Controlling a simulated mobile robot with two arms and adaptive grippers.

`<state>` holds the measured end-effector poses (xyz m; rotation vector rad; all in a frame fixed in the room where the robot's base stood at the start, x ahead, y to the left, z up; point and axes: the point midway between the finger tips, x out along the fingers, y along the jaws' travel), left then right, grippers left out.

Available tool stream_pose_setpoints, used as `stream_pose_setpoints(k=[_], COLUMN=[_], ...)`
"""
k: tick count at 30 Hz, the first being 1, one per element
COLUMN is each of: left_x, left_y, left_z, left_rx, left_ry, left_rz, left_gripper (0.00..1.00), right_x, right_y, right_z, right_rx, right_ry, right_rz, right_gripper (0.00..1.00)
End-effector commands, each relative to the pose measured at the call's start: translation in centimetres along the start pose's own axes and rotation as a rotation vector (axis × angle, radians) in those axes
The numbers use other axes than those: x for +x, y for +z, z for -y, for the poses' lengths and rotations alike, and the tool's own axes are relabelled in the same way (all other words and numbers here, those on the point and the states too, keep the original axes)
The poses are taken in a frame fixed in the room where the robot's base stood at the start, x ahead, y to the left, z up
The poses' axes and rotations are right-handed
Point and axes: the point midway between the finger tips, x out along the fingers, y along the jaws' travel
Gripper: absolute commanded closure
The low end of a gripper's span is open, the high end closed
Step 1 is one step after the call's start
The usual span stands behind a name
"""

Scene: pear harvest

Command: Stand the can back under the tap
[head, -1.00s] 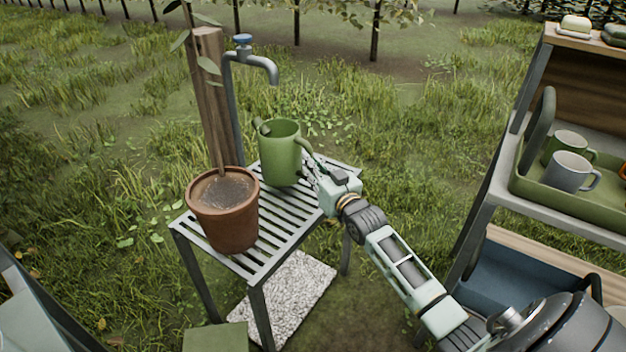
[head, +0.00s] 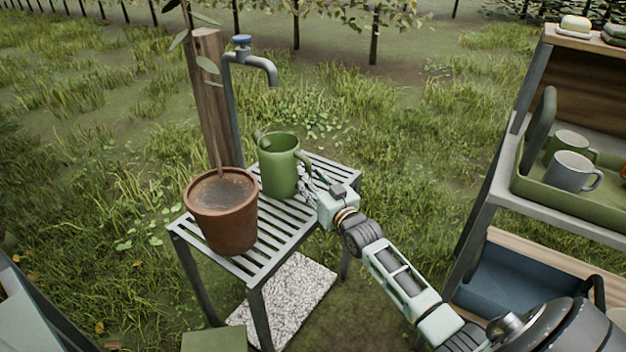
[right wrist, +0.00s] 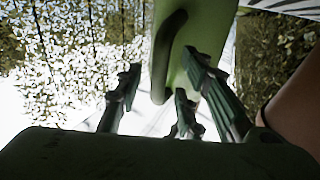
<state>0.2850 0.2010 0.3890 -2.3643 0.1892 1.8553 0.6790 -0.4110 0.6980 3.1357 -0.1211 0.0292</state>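The green watering can (head: 276,170) stands upright on the slatted metal stand (head: 262,262), below the spout of the grey tap (head: 262,62) with its blue knob. Its handle faces right, toward my right gripper (head: 309,184). In the right wrist view the can (right wrist: 205,28) is close ahead, its handle running down toward the gap between my spread fingers (right wrist: 160,103). My right gripper looks open, low beside the handle; whether a finger touches the can is unclear. My left gripper is out of view.
A terracotta pot (head: 226,228) with a plant stands on the stand left of the can. A wooden post (head: 212,110) rises behind. At right, a shelf holds a green tray (head: 570,207) with mugs. A pale slab (head: 290,300) lies below the stand.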

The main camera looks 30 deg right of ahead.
Motion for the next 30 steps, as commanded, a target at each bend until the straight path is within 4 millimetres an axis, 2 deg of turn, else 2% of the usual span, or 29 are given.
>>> stream_pose_setpoints(k=[7,11,13,21,27,30], left_x=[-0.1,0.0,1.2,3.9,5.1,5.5], left_y=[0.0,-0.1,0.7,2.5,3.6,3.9], left_z=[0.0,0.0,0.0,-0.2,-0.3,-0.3], left_rx=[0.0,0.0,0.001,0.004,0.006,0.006], left_ry=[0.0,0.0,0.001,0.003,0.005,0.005], left_rz=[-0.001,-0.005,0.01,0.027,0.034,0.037], left_gripper=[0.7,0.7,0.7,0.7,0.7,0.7], right_x=[-0.1,-1.1,-2.1,-7.3,-10.4,-11.3], right_y=[0.0,0.1,0.0,0.0,0.0,-0.1], right_z=[0.0,0.0,0.0,0.0,0.0,0.0], right_rx=[0.0,0.0,0.0,0.0,0.0,-0.001], right_ry=[0.0,0.0,-0.001,-0.001,0.0,0.0], right_rz=[0.0,0.002,0.003,0.002,0.002,0.0], right_gripper=[0.65,0.65,0.65,0.65,0.65,0.65])
